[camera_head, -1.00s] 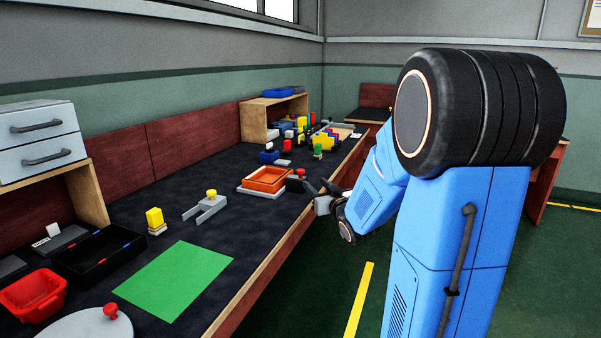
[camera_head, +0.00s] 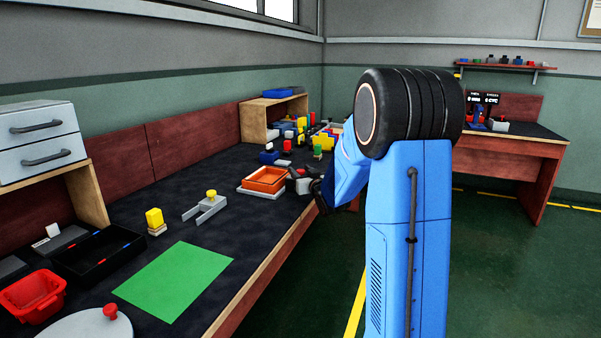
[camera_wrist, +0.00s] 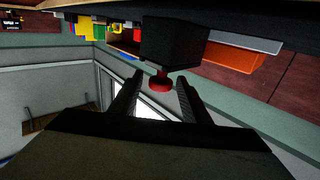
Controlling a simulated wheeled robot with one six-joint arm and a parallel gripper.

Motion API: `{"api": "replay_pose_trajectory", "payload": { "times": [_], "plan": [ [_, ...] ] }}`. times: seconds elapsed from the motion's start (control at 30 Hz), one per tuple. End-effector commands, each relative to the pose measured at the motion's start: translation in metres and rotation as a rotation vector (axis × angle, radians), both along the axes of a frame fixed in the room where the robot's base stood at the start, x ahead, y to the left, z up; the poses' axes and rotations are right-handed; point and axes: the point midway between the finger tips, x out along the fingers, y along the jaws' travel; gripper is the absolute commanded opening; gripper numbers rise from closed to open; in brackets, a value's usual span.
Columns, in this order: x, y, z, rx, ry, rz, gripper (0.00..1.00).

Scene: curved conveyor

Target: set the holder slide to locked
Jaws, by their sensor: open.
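A red knob (camera_wrist: 160,83) on a dark block (camera_wrist: 172,42) is in the wrist view, at the upper middle; I take this for the holder slide, but no locked or unlocked marking can be read. My gripper (camera_wrist: 159,79) is open, with one finger on each side of the knob in the picture; I cannot tell if either touches it. In the head view my gripper (camera_head: 303,184) is at the bench's front edge, right of the orange tray (camera_head: 265,179), and mostly hides the holder there.
A grey forked piece with a yellow knob (camera_head: 211,195) and a yellow block (camera_head: 154,218) stand nearer on the bench. A green mat (camera_head: 178,279), black tray (camera_head: 98,256) and red bin (camera_head: 33,295) lie at left. Several coloured blocks stand behind the tray.

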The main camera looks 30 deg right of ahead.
Motion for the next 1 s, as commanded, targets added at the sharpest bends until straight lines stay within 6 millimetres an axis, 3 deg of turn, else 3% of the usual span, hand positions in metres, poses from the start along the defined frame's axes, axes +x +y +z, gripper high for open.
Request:
{"api": "replay_pose_trajectory", "payload": {
  "times": [0.27,0.47,0.67,1.0],
  "plan": [
    [0.001,0.000,0.000,0.000,0.000,0.000,0.43],
    [0.001,0.000,0.000,0.000,0.000,0.000,0.00],
    [0.004,0.002,0.000,0.000,0.001,0.001,0.00],
    [0.029,0.022,0.000,0.000,0.001,0.002,0.00]
  ]
}}
